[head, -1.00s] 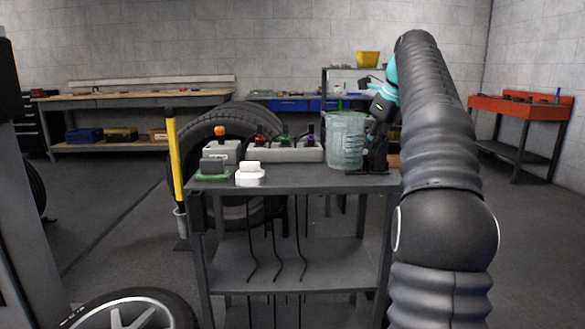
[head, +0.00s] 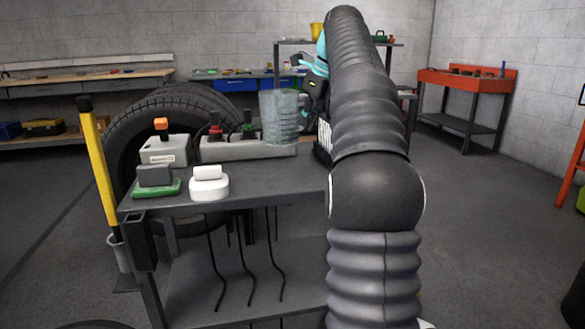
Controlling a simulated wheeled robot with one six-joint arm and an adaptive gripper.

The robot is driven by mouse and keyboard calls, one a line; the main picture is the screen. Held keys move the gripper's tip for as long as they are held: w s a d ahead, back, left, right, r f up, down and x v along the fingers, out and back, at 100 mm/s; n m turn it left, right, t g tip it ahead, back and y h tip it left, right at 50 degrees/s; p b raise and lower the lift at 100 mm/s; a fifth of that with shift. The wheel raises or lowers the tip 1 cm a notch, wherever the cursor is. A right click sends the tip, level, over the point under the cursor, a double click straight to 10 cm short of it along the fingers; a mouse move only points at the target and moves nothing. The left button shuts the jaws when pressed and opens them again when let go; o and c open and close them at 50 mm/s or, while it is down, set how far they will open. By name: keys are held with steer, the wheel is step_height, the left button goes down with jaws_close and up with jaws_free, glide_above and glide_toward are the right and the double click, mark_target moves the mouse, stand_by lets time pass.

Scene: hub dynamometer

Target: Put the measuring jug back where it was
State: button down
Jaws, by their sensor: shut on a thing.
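The measuring jug (head: 281,120) is a clear, greyish see-through vessel in the head view, near the right end of the grey cart top (head: 255,187). It looks upright. It overlaps the right end of a grey lever block (head: 240,150), and its base appears raised, though the gap beneath it is hard to judge. My gripper (head: 308,84), dark with teal parts, is shut on the jug at its upper right side. The fingertips are partly hidden by the jug and my arm.
A grey box with an orange knob (head: 160,148), a green-based block (head: 155,182) and a white piece (head: 209,183) occupy the cart's left side. A yellow-handled bar (head: 98,165) stands at its left edge. A tyre (head: 125,135) is behind.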

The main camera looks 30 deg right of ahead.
step_height(320, 180, down, 8)
steer(key=b, duration=0.3)
steer(key=shift+s+f, duration=0.1)
steer(key=shift+f, duration=0.15)
steer(key=c, duration=1.2)
jaws_free()
steer(key=shift+s+r, duration=0.1)
steer(key=shift+r, duration=0.4)
steer(key=p+v, duration=0.4)
steer(key=v, duration=0.7)
steer(key=shift+d+r, duration=0.1)
